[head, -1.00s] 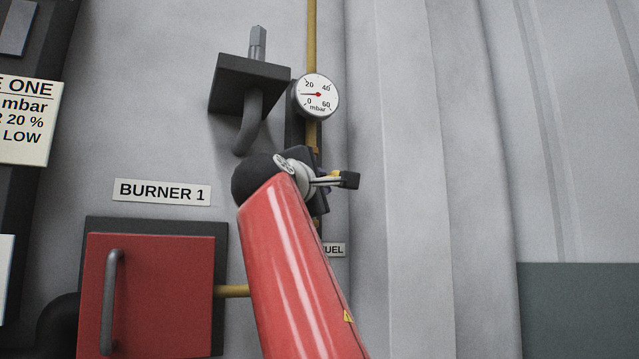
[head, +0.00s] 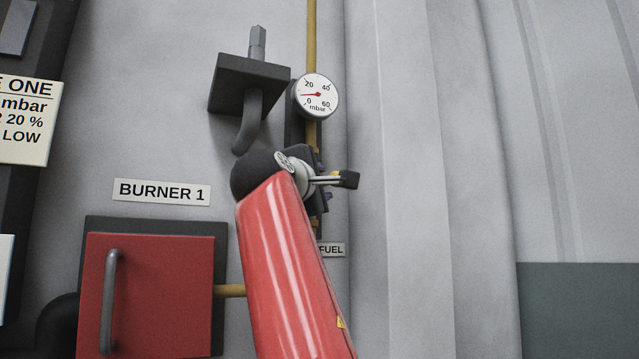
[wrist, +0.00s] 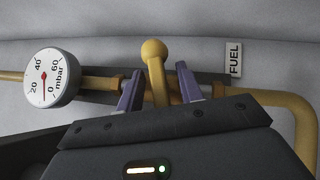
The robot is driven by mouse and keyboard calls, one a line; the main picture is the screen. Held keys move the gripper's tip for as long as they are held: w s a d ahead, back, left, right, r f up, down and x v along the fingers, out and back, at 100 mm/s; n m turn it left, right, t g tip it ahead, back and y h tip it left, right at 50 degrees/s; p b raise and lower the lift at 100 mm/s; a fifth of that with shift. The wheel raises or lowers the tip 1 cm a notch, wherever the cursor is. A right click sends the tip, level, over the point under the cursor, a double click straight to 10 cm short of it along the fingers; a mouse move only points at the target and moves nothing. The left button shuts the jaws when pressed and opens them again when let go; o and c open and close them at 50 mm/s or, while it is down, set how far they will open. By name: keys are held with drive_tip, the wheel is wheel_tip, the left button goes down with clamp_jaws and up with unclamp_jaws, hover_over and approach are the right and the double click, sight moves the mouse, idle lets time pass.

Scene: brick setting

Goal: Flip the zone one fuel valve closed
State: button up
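The fuel valve's yellow lever (wrist: 156,75) with its round ball knob shows in the wrist view, standing out from the yellow pipe. My gripper (wrist: 158,82) is open, with one purple-grey finger on each side of the lever. There is a visible gap between each finger and the lever, and the knob stands beyond the fingertips. In the head view my red arm and dark wrist cover most of the valve. Only small purple parts of the gripper (head: 324,182) show there. The FUEL label (wrist: 235,58) is right of the lever in the wrist view and partly covered in the head view (head: 331,250).
A round mbar gauge (head: 317,95) sits on the pipe above my wrist, left of the lever in the wrist view (wrist: 49,77). A dark bracket with a bent grey pipe (head: 247,88) juts out nearby. The red BURNER 1 door (head: 160,290) is lower left. The wall at right is clear.

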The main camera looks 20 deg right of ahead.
drive_tip(key=b+v, duration=0.3)
drive_tip(key=v, duration=0.4)
drive_tip(key=shift+s+a, duration=0.25)
drive_tip(key=shift+a, duration=0.05)
